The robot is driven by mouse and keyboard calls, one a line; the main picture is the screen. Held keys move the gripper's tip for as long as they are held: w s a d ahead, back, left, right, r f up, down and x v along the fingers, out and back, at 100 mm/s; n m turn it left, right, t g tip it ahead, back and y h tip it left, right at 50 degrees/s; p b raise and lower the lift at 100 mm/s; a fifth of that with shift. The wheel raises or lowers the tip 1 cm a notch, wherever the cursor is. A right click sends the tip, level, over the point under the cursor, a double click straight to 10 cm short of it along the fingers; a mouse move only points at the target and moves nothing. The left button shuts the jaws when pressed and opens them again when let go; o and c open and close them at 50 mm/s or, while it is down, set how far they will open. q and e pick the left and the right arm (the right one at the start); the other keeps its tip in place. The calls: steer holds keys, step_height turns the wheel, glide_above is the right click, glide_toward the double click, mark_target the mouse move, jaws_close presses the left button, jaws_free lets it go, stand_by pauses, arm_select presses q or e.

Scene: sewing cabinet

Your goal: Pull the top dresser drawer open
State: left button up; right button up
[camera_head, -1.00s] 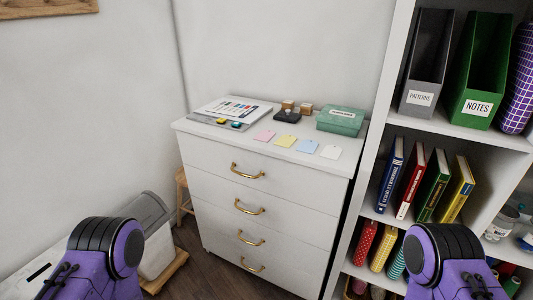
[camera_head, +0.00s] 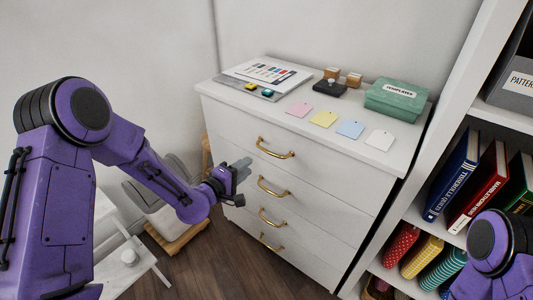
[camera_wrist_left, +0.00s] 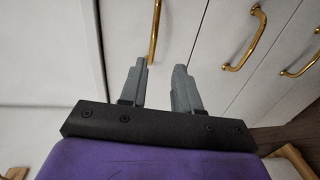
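The white dresser (camera_head: 310,220) stands ahead with several drawers, each with a brass handle. The top drawer (camera_head: 240,125) is closed, and its brass handle (camera_head: 275,150) is free. My left gripper (camera_head: 243,170) is in front of the dresser's left side, below and left of the top handle and apart from it. In the left wrist view the two grey fingers (camera_wrist_left: 160,85) are apart with nothing between them. One brass handle (camera_wrist_left: 155,28) shows just beyond the fingertips there, with another handle (camera_wrist_left: 247,38) to its right. My right gripper is outside the views; only part of that arm shows.
A bookshelf (camera_head: 415,215) stands close on the right. Wood floor (camera_head: 205,255) is clear before the dresser.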

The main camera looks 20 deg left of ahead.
mark_target(266, 150)
arm_select(q)
steer(key=x, duration=0.7)
steer(key=r+x, duration=0.1)
steer(key=x, duration=0.3)
steer(key=shift+d+p, duration=0.1)
steer(key=shift+p, duration=0.3)
jaws_close()
